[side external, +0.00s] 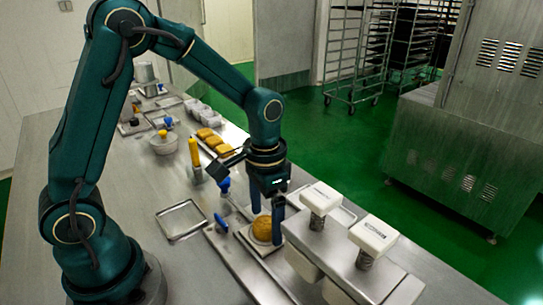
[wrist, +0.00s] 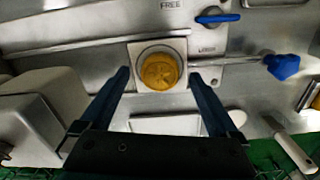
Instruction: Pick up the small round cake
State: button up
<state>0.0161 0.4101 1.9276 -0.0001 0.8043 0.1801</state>
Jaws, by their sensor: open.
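The small round cake (side external: 262,228) is golden brown and sits on a pale square plate of the machine. In the wrist view the cake (wrist: 159,71) lies inside a round metal ring or cup on that plate (wrist: 138,47). My gripper (side external: 266,218) is open and points down over the cake, with one blue finger on each side of it in the side view. In the wrist view my gripper (wrist: 162,82) has its fingers spread left and right of the cake, with clear gaps. The cake is partly hidden by a finger in the side view.
White-capped machine blocks (side external: 373,236) stand close on the right of my gripper. A blue-handled lever (wrist: 283,66) and a blue knob (wrist: 217,16) are near the plate. An empty metal tray (side external: 182,220) lies to the left. Several cakes (side external: 215,141) lie farther back.

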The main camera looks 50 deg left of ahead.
jog(key=shift+f, duration=0.15)
jog(key=c, duration=1.4)
jog(key=shift+c, duration=0.2)
